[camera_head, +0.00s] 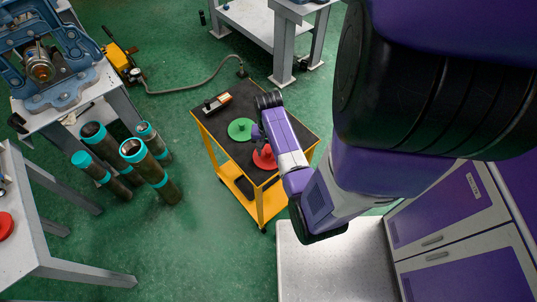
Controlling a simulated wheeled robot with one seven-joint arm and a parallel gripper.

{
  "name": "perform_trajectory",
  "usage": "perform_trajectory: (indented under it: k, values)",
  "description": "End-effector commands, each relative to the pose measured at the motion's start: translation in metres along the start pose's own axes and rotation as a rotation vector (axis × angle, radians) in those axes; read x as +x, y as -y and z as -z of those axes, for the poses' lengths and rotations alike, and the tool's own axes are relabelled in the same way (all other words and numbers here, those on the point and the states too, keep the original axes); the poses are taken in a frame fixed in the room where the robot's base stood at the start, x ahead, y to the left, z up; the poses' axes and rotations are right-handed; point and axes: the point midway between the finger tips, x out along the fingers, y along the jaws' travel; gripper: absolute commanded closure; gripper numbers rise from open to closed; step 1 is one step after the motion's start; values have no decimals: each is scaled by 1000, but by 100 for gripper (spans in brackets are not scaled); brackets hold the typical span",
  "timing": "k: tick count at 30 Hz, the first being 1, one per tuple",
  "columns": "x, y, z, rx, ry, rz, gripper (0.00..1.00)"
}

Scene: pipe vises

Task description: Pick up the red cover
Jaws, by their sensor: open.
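A red cover (264,159) lies on the black top of the yellow cart (212,143), toward its right front side. It is a round disc with a raised middle, and my arm partly hides it. A second red round thing (5,225) sits on the table at the left edge of the picture, cut off by the frame. My gripper (256,132) is over the cart top, between the red cover and a green cover (240,129). It is small and partly hidden here, but its jaws look open and nothing shows in them.
A small handheld device (217,102) lies at the cart's back left. Several pipes with teal ends (150,172) stand on the floor at left, near a blue vise (42,65). A yellow pump (118,57) with a hose lies behind. Cabinets (450,215) stand at right.

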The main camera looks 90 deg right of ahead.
Motion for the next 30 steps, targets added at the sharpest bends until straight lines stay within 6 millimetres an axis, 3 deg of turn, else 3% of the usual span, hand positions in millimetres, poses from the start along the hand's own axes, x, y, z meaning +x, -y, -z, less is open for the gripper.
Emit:
perform_trajectory:
  k: [9,15,17,30]
  values:
    - [6,0,0,-1,-2,0,52]
    - [5,0,0,-1,-2,0,91]
    - [5,0,0,-1,-2,0,100]
    - [2,0,1,-1,-2,0,100]
